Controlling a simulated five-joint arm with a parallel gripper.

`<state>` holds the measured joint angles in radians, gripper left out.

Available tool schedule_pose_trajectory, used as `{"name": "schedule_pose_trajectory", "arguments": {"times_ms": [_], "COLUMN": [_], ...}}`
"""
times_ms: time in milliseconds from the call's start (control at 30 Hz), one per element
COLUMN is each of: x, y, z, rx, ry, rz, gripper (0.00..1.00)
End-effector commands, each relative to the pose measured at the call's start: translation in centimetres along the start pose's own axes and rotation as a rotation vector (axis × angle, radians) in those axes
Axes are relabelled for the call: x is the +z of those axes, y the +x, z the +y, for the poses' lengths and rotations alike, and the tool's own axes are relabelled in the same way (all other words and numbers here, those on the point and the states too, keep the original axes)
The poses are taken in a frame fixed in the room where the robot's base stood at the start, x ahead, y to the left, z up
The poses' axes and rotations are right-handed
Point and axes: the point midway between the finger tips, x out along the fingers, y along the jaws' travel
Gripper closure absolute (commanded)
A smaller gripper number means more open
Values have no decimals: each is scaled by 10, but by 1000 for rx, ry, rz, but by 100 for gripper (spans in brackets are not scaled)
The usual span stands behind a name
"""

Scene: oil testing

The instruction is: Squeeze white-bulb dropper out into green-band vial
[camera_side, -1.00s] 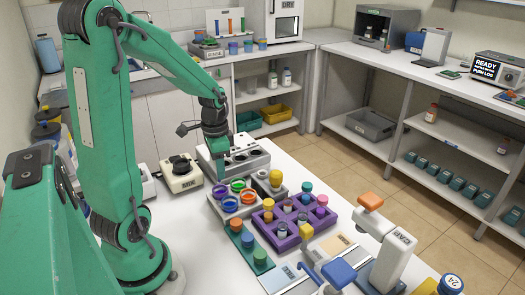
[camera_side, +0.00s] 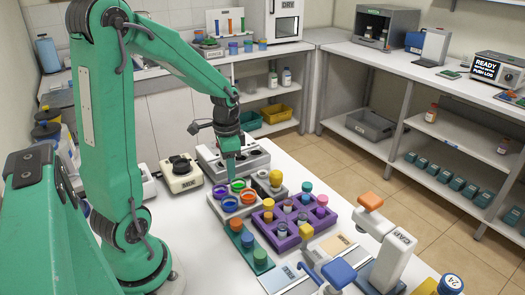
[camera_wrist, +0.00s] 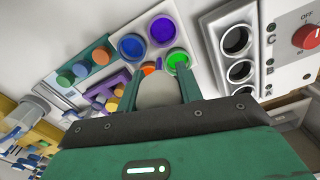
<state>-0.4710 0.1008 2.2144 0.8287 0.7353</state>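My gripper (camera_wrist: 160,78) holds a pale, rounded bulb between its two fingers in the wrist view, which looks like the white-bulb dropper (camera_wrist: 157,93). The dropper's lower part is hidden. In the side view my gripper (camera_side: 231,174) points down just above the back of the group of banded vials. The green-band vial (camera_side: 237,186) is close below it; in the wrist view this vial (camera_wrist: 177,59) shows at the right fingertip. I cannot tell whether the dropper's tip is inside it.
Blue-, purple- and orange-band vials stand beside the green one. A purple tray (camera_side: 269,234) of small vials is to the right, with a green rack (camera_side: 246,250) in front. A grey block with round holes (camera_wrist: 240,72) and a red knob lies behind. A capping stand (camera_side: 392,262) is at front right.

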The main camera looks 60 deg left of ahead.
Motion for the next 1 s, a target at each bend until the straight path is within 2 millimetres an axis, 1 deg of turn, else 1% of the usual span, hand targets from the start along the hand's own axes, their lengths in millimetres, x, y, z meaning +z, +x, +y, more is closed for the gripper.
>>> {"name": "schedule_pose_trajectory", "arguments": {"times_ms": [33, 267, 467, 600, 800, 900, 1000], "x": [-10, -55, -92, -116, -142, -150, -155], "y": [-2, -9, -16, -20, -25, -28, -29], "z": [5, 33, 67, 94, 132, 146, 156], "rx": [-1, -2, -2, -1, -1, -2, -2], "ry": [25, 137, 239, 309, 396, 426, 445], "rz": [1, 2, 2, 1, 0, 1, 1], "gripper": [66, 66, 66, 66, 66, 66, 66]}}
